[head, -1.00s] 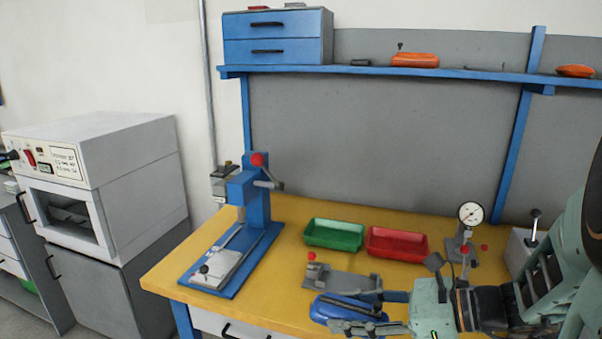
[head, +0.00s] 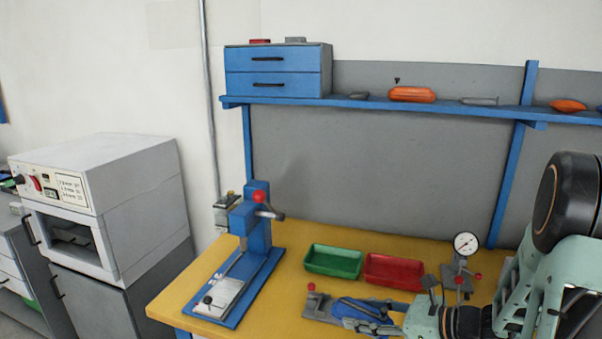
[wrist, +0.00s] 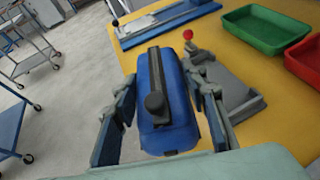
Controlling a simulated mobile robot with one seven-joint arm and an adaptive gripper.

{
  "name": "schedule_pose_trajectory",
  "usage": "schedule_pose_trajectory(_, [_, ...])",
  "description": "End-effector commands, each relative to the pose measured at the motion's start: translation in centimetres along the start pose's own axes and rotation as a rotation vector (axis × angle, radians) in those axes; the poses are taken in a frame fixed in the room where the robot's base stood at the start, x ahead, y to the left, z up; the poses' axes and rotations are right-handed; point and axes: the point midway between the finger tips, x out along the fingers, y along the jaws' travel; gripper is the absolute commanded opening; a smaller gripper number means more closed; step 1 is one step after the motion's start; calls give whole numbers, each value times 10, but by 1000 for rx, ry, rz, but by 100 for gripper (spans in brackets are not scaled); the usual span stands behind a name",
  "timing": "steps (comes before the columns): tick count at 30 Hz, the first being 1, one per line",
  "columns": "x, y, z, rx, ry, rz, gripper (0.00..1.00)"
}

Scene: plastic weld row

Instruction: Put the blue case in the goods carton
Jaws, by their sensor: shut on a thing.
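The blue case (wrist: 178,112) lies between my two fingers in the wrist view, with a dark bar and a dark round knob along its top. My gripper (wrist: 160,108) is shut on it, one finger on each long side. In the head view the blue case (head: 352,312) shows partly behind my gripper (head: 362,316), overlapping the grey clamp fixture near the yellow bench's front. It appears held above the bench. No goods carton can be made out in either view.
The grey clamp fixture (wrist: 225,85) with a red knob is close beside the case. Green (head: 333,261) and red (head: 393,271) trays, a blue press (head: 250,240) and a dial gauge (head: 466,245) stand on the bench. Trolleys (wrist: 35,55) stand on open floor at left.

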Motion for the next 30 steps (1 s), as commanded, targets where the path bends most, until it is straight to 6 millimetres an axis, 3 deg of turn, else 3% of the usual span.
schedule_pose_trajectory(1, [-7,0,17,2,0,0,10])
schedule_pose_trajectory(15, [-30,1,74,2,0,1,10])
schedule_pose_trajectory(21, [-36,1,87,2,1,0,10])
schedule_pose_trajectory(30, [-37,1,88,0,1,0,10])
